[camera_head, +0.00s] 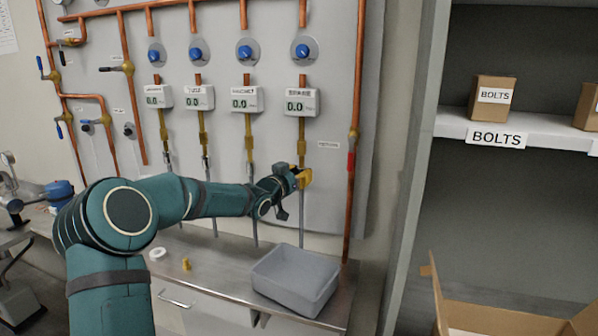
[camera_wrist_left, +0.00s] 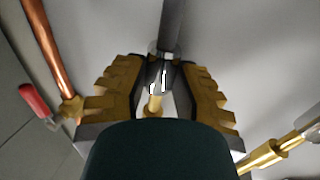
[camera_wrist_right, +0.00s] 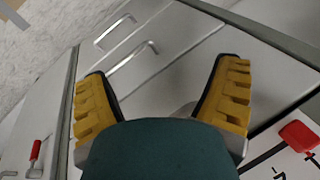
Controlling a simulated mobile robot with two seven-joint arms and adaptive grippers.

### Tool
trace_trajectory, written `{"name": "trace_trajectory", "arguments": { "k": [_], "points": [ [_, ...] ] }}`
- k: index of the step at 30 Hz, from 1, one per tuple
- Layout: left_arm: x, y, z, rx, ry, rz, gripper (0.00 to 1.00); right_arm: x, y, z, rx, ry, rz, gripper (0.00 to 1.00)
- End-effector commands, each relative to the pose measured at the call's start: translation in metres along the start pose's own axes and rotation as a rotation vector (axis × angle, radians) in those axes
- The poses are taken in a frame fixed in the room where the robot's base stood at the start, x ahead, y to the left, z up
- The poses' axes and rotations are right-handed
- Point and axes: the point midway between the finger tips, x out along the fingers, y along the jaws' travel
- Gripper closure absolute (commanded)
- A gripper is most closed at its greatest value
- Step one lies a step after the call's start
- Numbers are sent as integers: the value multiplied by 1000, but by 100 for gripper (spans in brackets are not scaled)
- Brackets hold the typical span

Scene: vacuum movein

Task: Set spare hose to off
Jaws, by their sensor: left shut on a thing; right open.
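A row of gas lines with blue knobs and digital meters hangs on the grey wall panel. The rightmost line has a blue knob (camera_head: 302,51), a meter (camera_head: 300,102) reading 0.0, and a grey hose (camera_head: 302,228) hanging below; its label is too small to read. My left gripper (camera_head: 299,178) is shut on the hose fitting of this line. In the left wrist view the metal fitting (camera_wrist_left: 161,72) sits between the yellow-padded fingers, with brass below it. My right gripper (camera_wrist_right: 165,88) is open and empty in the right wrist view; it is not visible in the head view.
A grey bin (camera_head: 295,279), a white ring (camera_head: 157,254) and a small yellow part (camera_head: 186,264) stand on the steel bench (camera_head: 225,262). A copper pipe with a red valve handle (camera_head: 351,163) runs right of the hose. Shelves with boxes (camera_head: 492,97) stand at the right.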

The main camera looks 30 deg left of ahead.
Motion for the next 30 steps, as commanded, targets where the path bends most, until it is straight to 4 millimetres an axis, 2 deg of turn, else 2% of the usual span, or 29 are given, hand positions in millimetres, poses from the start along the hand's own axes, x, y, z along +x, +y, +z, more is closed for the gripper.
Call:
{"name": "trace_trajectory", "arguments": {
  "k": [1,7,8,9,10,22,26,30],
  "points": [
    [0,0,5,-2,-9,1,100,0,0,0,0,1,0,13],
    [0,0,6,-2,-13,1,100,-1,0,0,0,1,0,13],
    [0,0,6,-3,-13,1,60,-1,0,0,0,1,0,13],
    [0,0,6,-2,-13,1,46,-1,0,0,0,1,0,13],
    [0,0,5,-2,-13,1,40,-1,0,0,0,1,0,13],
    [-6,0,2,0,-8,-1,40,-1,0,0,0,1,0,13],
    [-23,-1,2,2,-9,-2,40,-1,0,0,0,1,0,13],
    [-51,-1,2,3,-10,-3,40,-1,0,0,0,1,0,13]
  ]
}}
